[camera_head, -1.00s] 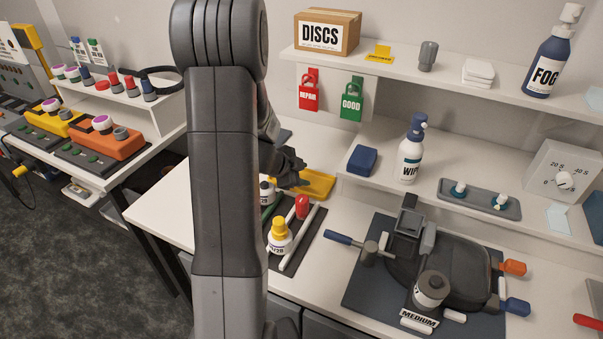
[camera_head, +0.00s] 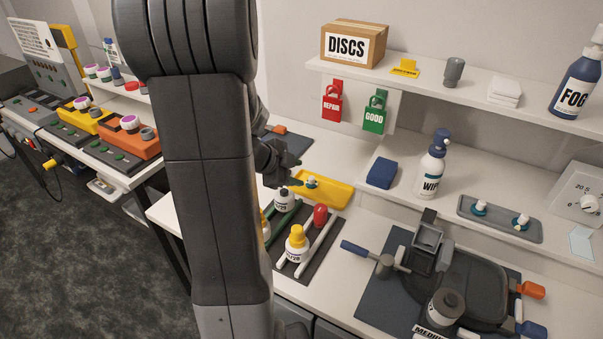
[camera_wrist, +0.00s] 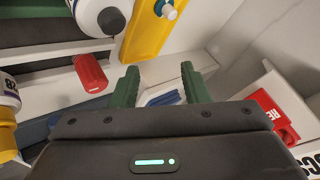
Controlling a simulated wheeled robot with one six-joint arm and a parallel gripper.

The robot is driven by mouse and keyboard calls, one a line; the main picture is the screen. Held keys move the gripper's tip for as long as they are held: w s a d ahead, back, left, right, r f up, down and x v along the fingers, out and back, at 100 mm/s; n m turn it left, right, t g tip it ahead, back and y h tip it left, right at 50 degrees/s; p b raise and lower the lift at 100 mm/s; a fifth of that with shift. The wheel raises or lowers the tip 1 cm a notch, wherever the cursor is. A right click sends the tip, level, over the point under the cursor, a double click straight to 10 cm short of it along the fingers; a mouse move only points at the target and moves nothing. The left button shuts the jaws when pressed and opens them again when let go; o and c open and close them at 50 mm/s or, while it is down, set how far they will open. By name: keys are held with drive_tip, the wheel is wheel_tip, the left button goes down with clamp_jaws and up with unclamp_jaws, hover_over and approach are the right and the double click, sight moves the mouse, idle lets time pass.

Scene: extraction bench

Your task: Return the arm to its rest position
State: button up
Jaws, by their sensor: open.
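My gripper (camera_head: 279,165) is over the back left of the bench, just left of the yellow tray (camera_head: 337,194) in the head view. In the wrist view its two green fingers (camera_wrist: 160,82) stand apart with nothing held between them. The yellow tray also shows in the wrist view (camera_wrist: 146,36), beyond the fingers, with a small white-and-teal piece (camera_head: 312,182) on it. My arm rises large in the left middle of the head view and hides part of the bench and the bottle rack (camera_head: 319,249).
White bottles and a red-capped item (camera_head: 320,215) stand close below the gripper. A shelf with the DISCS box (camera_head: 352,44) and hanging red (camera_head: 332,101) and green (camera_head: 374,112) tags is at the back. A dark device (camera_head: 468,282) sits on the right mat.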

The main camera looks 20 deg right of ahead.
idle(0.4)
drive_tip(key=b+x, duration=0.1)
drive_tip(key=x, duration=1.2)
drive_tip(key=shift+d+f, duration=0.2)
drive_tip(key=shift+d, duration=0.1)
drive_tip(key=shift+r, duration=0.2)
drive_tip(key=shift+a, duration=0.1)
